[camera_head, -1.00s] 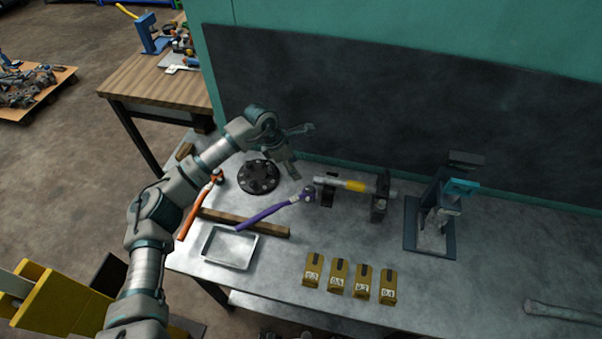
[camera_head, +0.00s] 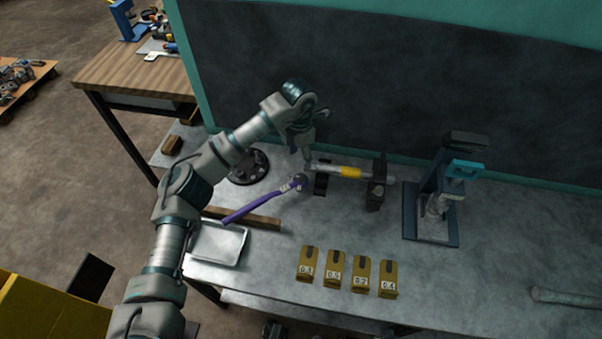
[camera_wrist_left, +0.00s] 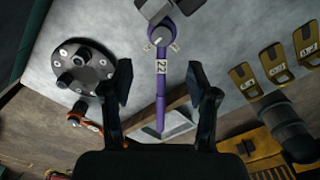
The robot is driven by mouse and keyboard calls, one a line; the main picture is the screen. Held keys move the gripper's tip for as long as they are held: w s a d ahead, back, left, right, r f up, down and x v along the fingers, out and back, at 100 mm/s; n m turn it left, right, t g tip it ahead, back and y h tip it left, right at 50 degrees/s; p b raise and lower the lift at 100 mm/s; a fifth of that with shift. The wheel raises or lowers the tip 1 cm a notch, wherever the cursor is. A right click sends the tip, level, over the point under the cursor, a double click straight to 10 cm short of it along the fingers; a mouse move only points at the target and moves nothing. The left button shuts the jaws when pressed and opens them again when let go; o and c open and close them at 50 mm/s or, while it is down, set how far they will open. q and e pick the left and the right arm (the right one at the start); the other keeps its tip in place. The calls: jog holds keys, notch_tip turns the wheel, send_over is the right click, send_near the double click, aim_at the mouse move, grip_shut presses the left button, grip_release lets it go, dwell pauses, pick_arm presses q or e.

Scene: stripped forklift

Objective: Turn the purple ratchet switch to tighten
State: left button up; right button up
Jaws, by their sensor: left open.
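The purple ratchet (camera_head: 262,201) lies on the bench with its handle toward the lower left, resting across a wooden bar. Its round head (camera_head: 299,181) is beside a stand holding a horizontal cylinder with a yellow band (camera_head: 350,172). In the left wrist view the ratchet (camera_wrist_left: 161,92) points down the picture, with a "22" label on its handle and the round head with its switch (camera_wrist_left: 160,36) at the top. My left gripper (camera_head: 308,152) is above and just behind the head. My right gripper is not in view.
A metal tray (camera_head: 218,243), a wooden bar (camera_head: 259,222) and a black flanged disc (camera_head: 247,168) are at the left. Several yellow numbered blocks (camera_head: 334,269) stand in front. A dark press (camera_head: 432,210) stands at the right. The bench between blocks and press is clear.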

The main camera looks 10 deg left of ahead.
aim_at(301, 177)
pick_arm(q)
jog(key=f, duration=0.8)
jog(key=shift+d+f+b, duration=0.2)
jog(key=shift+f+b, duration=0.2)
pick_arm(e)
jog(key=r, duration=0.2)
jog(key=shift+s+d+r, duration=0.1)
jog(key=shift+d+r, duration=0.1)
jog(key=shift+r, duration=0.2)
pick_arm(q)
jog(key=shift+a, duration=0.1)
jog(key=shift+c, duration=0.2)
grip_shut()
jog(key=shift+m, duration=1.8)
jog(key=shift+o, duration=0.2)
grip_release()
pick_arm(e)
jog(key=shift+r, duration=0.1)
